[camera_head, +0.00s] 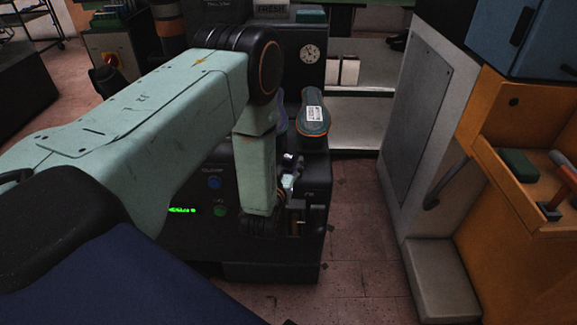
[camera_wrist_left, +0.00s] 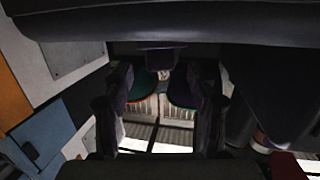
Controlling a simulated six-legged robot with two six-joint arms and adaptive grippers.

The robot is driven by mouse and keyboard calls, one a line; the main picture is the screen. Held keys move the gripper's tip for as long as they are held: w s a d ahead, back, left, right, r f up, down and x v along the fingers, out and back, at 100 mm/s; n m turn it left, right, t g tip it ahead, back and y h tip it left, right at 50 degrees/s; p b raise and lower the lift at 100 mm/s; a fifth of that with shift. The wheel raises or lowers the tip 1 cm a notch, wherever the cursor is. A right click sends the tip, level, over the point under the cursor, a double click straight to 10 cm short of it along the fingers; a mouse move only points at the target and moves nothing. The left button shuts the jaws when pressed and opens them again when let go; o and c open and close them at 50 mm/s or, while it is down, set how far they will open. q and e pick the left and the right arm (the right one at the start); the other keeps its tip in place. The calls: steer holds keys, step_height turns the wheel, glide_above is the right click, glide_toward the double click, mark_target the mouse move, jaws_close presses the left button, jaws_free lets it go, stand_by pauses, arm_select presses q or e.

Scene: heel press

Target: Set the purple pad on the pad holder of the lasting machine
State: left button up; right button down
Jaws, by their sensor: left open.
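The dark lasting machine (camera_head: 300,262) stands in the middle of the head view. On its top, a sliver of a purple pad (camera_head: 281,116) shows, mostly hidden behind my left arm. A teal pad-shaped piece with a white label (camera_head: 314,118) stands beside it on the right. In the left wrist view my left gripper (camera_wrist_left: 163,92) is open, its dark fingers apart. Beyond the fingers the purple shape (camera_wrist_left: 182,88) and the teal shape (camera_wrist_left: 143,84) show. My right gripper is not in view.
A grey cabinet (camera_head: 405,110) and an orange bench (camera_head: 515,220) with a green block (camera_head: 518,165) and a red-based tool stand on the right. Tiled floor (camera_head: 365,235) lies clear between machine and cabinet. White shelves (camera_head: 357,120) stand behind.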

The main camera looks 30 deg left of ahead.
mark_target(288, 158)
arm_select(q)
steer(key=b+x, duration=0.1)
steer(key=x, duration=0.2)
steer(key=shift+w+f, duration=0.1)
steer(key=shift+w, duration=0.1)
steer(key=shift+s, duration=0.1)
steer(key=shift+c, duration=0.6)
jaws_close()
